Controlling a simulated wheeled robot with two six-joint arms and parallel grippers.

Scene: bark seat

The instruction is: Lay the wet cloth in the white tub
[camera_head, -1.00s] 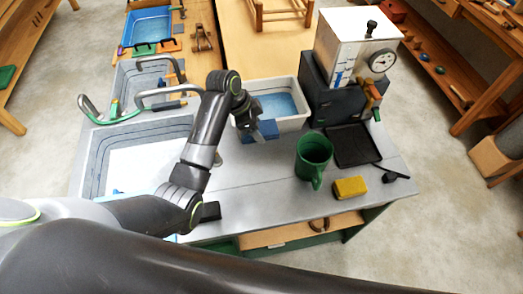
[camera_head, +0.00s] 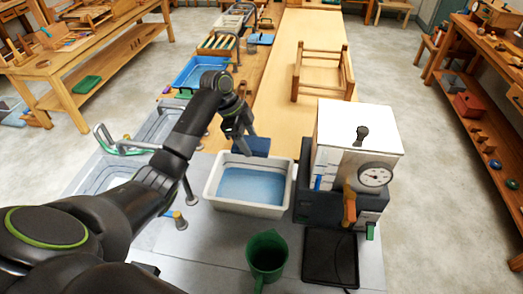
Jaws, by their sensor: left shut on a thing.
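My left gripper (camera_head: 243,136) is shut on the wet cloth (camera_head: 256,146), a small dark-blue folded piece. The cloth shows at the far rim of the white tub in the picture; how high it is above that rim I cannot tell. The white tub (camera_head: 211,189) stands on the grey bench top, with light-blue water (camera_head: 250,186) in it. The water surface is clear of objects. My right gripper is not in view.
A white box with a gauge (camera_head: 357,140) on a dark base stands close at the tub's right. A green mug (camera_head: 267,255) and a black tray (camera_head: 331,258) are in front. Sinks with curved taps (camera_head: 122,146) lie left. A wooden frame (camera_head: 322,73) stands behind.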

